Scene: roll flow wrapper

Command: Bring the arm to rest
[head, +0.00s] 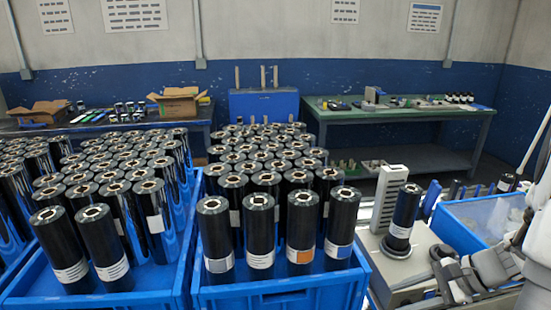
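My arm (538,232) is pale and enters at the right edge, partly cut off by the frame. Grey and dark jointed parts at the lower right, over the front of the machine, appear to include my gripper (466,278). Its fingertips are not clear, and I cannot tell whether it is open or shut. A black roll (406,206) with a white label stands upright on the pale machine (388,262), apart from those parts.
Two blue crates full of upright black rolls fill the left (160,288) and the middle (290,297). A blue bin (462,236) with a clear liner sits at the right. A green workbench (410,114) and a blue cabinet (262,105) stand along the back wall.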

